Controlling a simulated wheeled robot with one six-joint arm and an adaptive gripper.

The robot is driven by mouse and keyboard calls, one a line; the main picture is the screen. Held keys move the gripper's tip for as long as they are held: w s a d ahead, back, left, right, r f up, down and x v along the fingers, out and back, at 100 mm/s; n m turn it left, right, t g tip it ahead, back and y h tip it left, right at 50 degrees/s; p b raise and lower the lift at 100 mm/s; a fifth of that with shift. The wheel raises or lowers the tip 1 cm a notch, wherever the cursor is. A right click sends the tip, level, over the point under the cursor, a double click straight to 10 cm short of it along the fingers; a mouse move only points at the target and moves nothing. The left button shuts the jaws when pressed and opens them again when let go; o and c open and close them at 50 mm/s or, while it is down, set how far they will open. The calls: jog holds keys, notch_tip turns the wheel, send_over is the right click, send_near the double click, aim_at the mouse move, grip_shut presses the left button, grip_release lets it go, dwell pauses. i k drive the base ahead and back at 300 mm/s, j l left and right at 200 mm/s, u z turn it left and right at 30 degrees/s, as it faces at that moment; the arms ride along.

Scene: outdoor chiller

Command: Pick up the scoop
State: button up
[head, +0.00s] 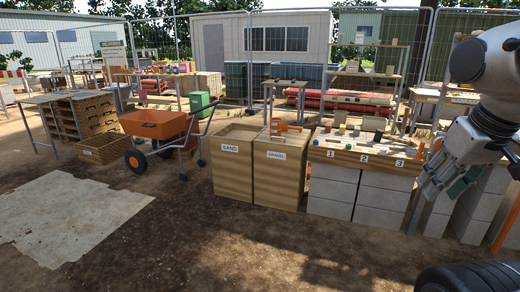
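An orange object (277,130) shows at the back rim of the box labelled GRAVEL (280,185). It may be the scoop, but it is too small to tell its shape. A second small orange piece (420,151) lies at the right end of the numbered bench, near my arm. My gripper (441,190) hangs at the right side of the view, in front of the bench's right end. Its fingers appear spread apart, with a green patch by one of them. It is well to the right of the gravel box, and I see nothing held.
A box labelled SAND (232,180) adjoins the gravel box. The bench (350,157) marked 1, 2, 3 rests on grey blocks and carries several small items. An orange wheelbarrow (155,125) and wooden crates stand left. Open dirt lies in front, with a pale slab (65,220).

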aim_at(284, 128)
jog(key=i, duration=4.45)
